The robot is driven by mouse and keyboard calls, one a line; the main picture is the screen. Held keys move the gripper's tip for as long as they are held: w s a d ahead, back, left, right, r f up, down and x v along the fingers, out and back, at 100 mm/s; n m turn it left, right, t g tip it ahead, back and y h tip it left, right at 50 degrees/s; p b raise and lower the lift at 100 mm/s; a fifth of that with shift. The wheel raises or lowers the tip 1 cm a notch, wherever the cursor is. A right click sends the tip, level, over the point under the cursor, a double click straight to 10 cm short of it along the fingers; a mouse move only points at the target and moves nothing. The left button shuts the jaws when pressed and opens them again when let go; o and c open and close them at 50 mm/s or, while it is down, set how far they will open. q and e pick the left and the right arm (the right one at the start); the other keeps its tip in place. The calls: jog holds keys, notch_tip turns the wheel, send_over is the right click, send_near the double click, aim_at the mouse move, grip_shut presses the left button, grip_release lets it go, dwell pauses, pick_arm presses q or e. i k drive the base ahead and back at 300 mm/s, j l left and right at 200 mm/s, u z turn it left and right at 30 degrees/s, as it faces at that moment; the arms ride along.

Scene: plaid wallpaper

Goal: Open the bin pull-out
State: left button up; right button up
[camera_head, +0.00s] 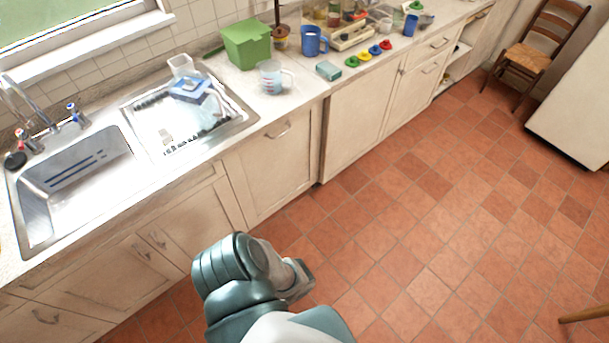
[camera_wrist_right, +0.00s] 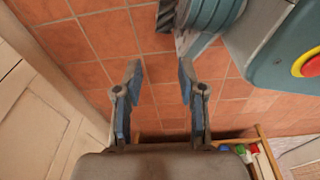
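A cream cabinet front (camera_head: 268,172) with a metal handle (camera_head: 279,131) near its top is below the counter, right of the sink. It looks like the bin pull-out and appears shut; no label shows. One of my arms (camera_head: 245,275) is at the bottom of the head view, with its hand end mostly hidden. In the right wrist view my right gripper (camera_wrist_right: 160,72) is open and empty above the floor, its fingers apart. A cream cabinet front (camera_wrist_right: 40,110) is to its left, not touching. My left gripper cannot be made out in either view.
The sink (camera_head: 75,180) and drying rack (camera_head: 185,115) are on the counter at left. A green box (camera_head: 246,45) and blue mug (camera_head: 312,42) stand farther back. Tiled floor (camera_head: 430,230) is clear right of the cabinets. A chair (camera_head: 540,55) is at the far right.

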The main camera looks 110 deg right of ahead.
aim_at(265, 174)
jog(key=z, duration=3.5)
